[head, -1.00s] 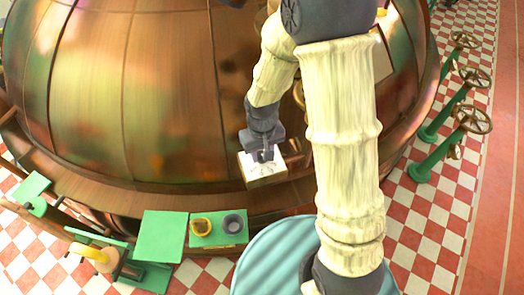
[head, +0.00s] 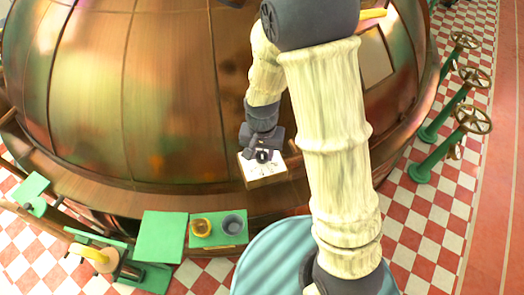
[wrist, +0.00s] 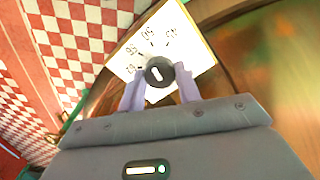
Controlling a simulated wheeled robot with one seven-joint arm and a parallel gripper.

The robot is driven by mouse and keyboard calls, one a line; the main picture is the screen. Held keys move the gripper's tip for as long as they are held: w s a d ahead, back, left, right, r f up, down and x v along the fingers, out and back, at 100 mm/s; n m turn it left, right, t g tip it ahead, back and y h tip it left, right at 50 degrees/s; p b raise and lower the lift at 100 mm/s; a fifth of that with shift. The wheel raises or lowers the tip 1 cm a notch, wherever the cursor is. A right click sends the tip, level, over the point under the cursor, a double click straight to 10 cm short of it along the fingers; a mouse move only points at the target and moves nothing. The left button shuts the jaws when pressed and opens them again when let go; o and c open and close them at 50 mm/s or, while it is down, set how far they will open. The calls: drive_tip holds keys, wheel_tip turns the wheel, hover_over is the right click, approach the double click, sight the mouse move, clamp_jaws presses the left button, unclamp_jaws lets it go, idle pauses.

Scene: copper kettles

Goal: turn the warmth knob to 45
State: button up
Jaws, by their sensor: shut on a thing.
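The warmth knob (wrist: 159,70) is a small dark round knob with a white pointer mark, in the wrist view. The panel (head: 263,173) also shows on the copper kettle's lower rim in the head view. My gripper (wrist: 158,88) has one finger on each side of the knob and is shut on it. In the head view my gripper (head: 262,156) hides part of the dial. The pointer slants across the knob; its exact reading cannot be told.
The large copper kettle (head: 90,90) fills the space behind the panel. Green valve stands (head: 437,155) are at right on the checkered floor.

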sight(261, 154)
drive_tip(key=m+p, duration=0.1)
drive_tip(key=m, duration=0.1)
drive_tip(key=m+p, duration=0.1)
drive_tip(key=m, duration=0.1)
drive_tip(key=shift+a+r+m, duration=0.1)
drive_tip(key=shift+r+m, duration=0.1)
drive_tip(key=shift+m, duration=0.1)
drive_tip(key=m+p, duration=0.2)
drive_tip(key=m, duration=0.2)
drive_tip(key=shift+w+f+m, duration=0.1)
drive_tip(key=shift+m, duration=0.3)
drive_tip(key=o, duration=1)
drive_tip(key=shift+f, duration=0.1)
drive_tip(key=shift+c, duration=0.2)
wheel_tip(261, 154, up, 18)
drive_tip(key=p, duration=0.1)
drive_tip(key=shift+f, duration=0.25)
